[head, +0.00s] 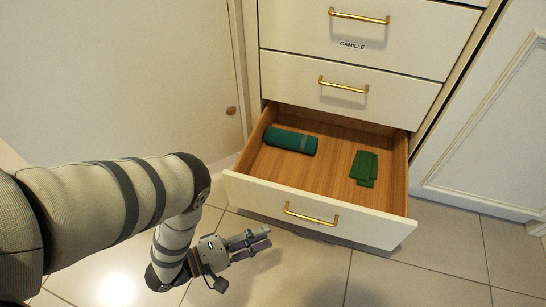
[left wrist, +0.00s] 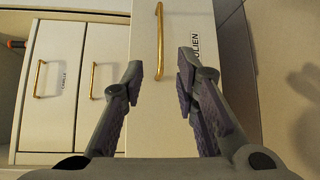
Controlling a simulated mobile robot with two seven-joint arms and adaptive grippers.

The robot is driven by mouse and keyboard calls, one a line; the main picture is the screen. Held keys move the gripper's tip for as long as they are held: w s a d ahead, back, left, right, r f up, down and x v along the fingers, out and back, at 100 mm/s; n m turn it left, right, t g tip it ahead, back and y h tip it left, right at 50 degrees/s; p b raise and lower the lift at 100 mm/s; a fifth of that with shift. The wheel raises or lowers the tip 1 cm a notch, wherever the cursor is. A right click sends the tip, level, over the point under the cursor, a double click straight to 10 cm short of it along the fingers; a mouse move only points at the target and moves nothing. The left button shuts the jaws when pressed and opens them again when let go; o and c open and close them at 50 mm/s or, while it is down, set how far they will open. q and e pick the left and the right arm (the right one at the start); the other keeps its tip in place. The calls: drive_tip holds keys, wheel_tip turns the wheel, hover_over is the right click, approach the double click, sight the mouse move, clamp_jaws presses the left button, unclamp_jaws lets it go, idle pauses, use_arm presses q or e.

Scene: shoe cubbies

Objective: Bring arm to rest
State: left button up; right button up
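My left gripper (head: 266,238) is at the end of my left arm, low in front of the open drawer (head: 240,187) and left of its handle (head: 312,215). In the left wrist view its two fingers (left wrist: 160,80) stand apart with nothing held between them. The drawer's pale front and brass handle (left wrist: 159,42) show beyond the fingers, apart from them. A label on that front, partly hidden by a finger, ends in "LIEN". My right gripper is not in view.
The open drawer holds a dark green rolled item (head: 290,141) and a green folded cloth (head: 364,168). Closed drawers above include one labelled CAMILLE (head: 352,45). A white door (head: 120,80) stands left. Tiled floor (head: 420,280) is clear at front right.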

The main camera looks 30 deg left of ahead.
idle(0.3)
